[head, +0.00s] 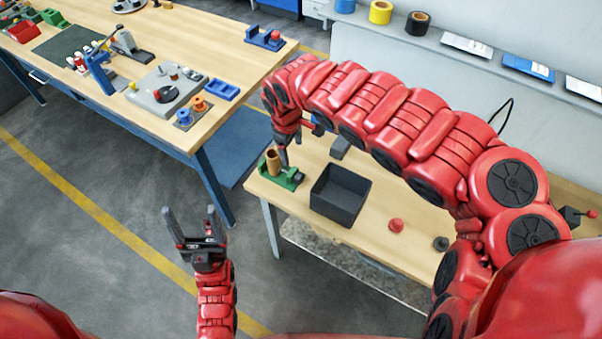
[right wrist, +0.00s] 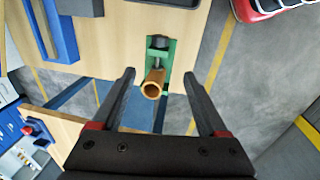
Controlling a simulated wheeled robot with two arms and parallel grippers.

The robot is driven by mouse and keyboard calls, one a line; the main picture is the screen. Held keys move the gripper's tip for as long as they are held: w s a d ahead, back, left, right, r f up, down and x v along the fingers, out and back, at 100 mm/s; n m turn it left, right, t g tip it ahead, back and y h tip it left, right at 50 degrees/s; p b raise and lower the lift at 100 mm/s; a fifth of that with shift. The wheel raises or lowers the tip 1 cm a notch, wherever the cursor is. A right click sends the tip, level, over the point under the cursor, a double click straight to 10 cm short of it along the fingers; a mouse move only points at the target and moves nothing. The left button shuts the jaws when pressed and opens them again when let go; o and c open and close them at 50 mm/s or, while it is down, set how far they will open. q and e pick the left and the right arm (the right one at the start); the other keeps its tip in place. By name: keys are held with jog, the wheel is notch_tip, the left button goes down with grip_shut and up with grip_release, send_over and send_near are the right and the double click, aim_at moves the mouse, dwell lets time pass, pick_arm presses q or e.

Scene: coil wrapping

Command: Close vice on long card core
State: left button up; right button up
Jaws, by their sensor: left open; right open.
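The long card core (head: 273,161) is a tan, hollow tube standing upright at the green vice (head: 292,183), near the front-left corner of the nearer table. In the right wrist view, the core (right wrist: 152,89) shows its open end, with the vice (right wrist: 170,54) and its dark screw part behind it. I cannot tell whether the jaws touch the core. My right gripper (right wrist: 159,75) is open and empty, its fingers on either side of the core and apart from it. My left gripper (head: 190,210) is open and empty over the floor, away from the tables.
A dark open bin (head: 341,194) stands right of the vice. A red knob-like part (head: 396,225) and a dark part (head: 441,243) lie farther right. The other workbench (head: 150,40) holds several fixtures and spools. A shelf (head: 470,50) with tape rolls runs behind.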

jog(key=b, duration=0.8)
send_near(298, 175)
jog(key=f, duration=0.8)
jog(key=shift+w+d+p, duration=0.2)
jog(key=shift+w+p, duration=0.1)
jog(key=shift+w, duration=0.1)
jog(key=shift+w+d+f, duration=0.1)
jog(key=shift+w+f, duration=0.05)
jog(key=shift+f, duration=0.8)
jog(key=shift+w+f, duration=0.1)
jog(key=shift+d, duration=0.1)
